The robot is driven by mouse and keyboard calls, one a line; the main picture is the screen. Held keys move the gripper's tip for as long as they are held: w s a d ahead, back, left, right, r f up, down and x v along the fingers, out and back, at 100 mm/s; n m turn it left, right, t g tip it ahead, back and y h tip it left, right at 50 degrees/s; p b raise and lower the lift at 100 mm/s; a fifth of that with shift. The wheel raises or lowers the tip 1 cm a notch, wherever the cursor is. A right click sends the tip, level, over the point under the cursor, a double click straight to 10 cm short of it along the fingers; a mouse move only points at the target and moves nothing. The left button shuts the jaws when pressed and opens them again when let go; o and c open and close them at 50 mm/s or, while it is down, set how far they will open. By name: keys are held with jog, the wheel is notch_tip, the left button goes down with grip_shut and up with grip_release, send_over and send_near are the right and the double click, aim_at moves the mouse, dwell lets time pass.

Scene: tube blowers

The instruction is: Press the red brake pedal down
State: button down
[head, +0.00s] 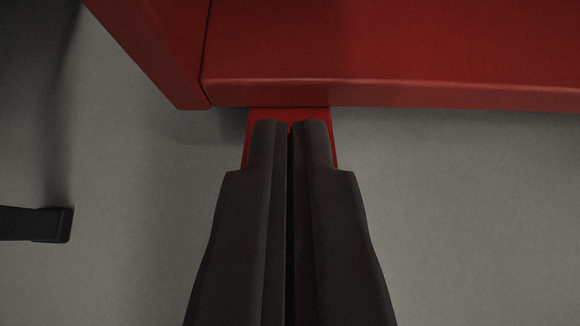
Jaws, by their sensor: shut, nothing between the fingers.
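The red brake pedal (323,115) sticks out from under the lower edge of a large red body in the head view. Most of it is hidden behind my gripper; its top strip and both side edges show. My gripper (289,124) is shut and empty, with its dark fingers side by side. Its fingertips lie over the pedal in the picture. I cannot tell whether they touch it or hover above it, nor whether the pedal is pushed down.
The large red body (420,55) fills the top of the view, with a red slanted part (155,50) at its left. A dark bar (35,224) enters from the left edge. The grey floor (470,220) is clear at the lower right.

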jog(key=shift+s+f, duration=0.25)
jog(key=shift+f, duration=0.35)
jog(key=shift+s+f+t, duration=0.15)
jog(key=shift+f+t, duration=0.05)
jog(key=shift+t, duration=0.1)
jog(key=shift+s+f, duration=0.1)
jog(key=shift+f, duration=0.1)
jog(key=shift+s+f+t, duration=0.25)
jog(key=shift+f+t, duration=0.1)
jog(key=shift+f, duration=0.5)
jog(key=shift+s+f+t, duration=0.2)
jog(key=shift+f+t, duration=0.2)
jog(key=shift+f, duration=0.5)
jog(key=shift+s+f+t, duration=0.25)
jog(key=shift+f+t, duration=0.1)
jog(key=shift+f, duration=0.65)
